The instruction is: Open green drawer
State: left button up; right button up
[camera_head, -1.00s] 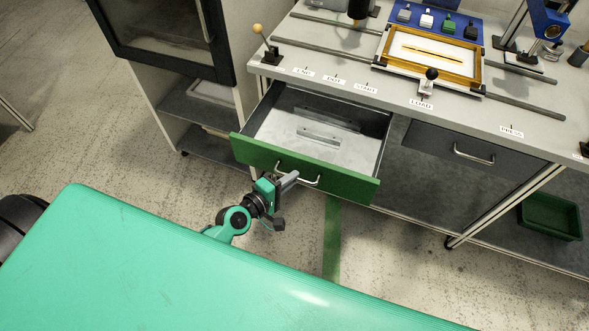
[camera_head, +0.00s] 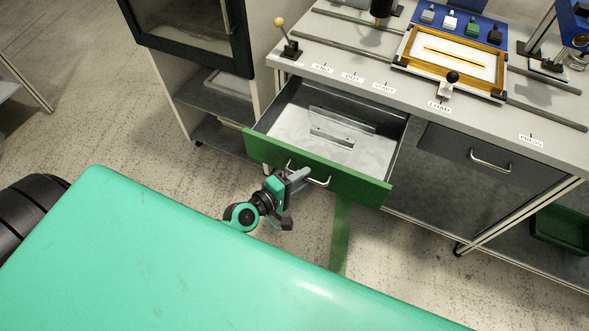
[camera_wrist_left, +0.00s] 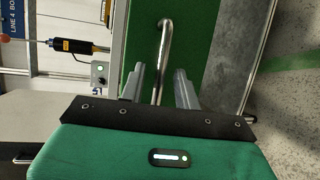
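The green drawer (camera_head: 318,168) in the workbench is pulled well out, its inside showing. Its silver bar handle (camera_head: 319,182) is on the green front and also shows in the left wrist view (camera_wrist_left: 164,40). My left gripper (camera_head: 298,177) is at the left part of this handle. In the left wrist view, the two grey fingers (camera_wrist_left: 160,78) stand apart, one on each side of the bar, with a gap visible on both sides. My right gripper is in neither view.
Flat metal pieces (camera_head: 338,128) lie in the drawer. A closed grey drawer (camera_head: 468,155) is to its right. The bench top (camera_head: 345,68) carries a gold-framed fixture (camera_head: 450,62) and a ball-topped lever (camera_head: 287,38). A dark-framed cabinet (camera_head: 205,35) stands on the left. A green bin (camera_head: 562,228) sits low on the right.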

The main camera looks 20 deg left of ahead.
pick_arm(q)
jog(key=b+v, duration=0.3)
jog(key=v, duration=1)
jog(key=shift+s+a+b, duration=0.2)
jog(key=shift+s+b, duration=0.1)
jog(key=shift+s, duration=0.05)
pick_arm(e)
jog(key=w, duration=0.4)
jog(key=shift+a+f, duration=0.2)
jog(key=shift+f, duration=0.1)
pick_arm(q)
jog(key=shift+r, duration=0.1)
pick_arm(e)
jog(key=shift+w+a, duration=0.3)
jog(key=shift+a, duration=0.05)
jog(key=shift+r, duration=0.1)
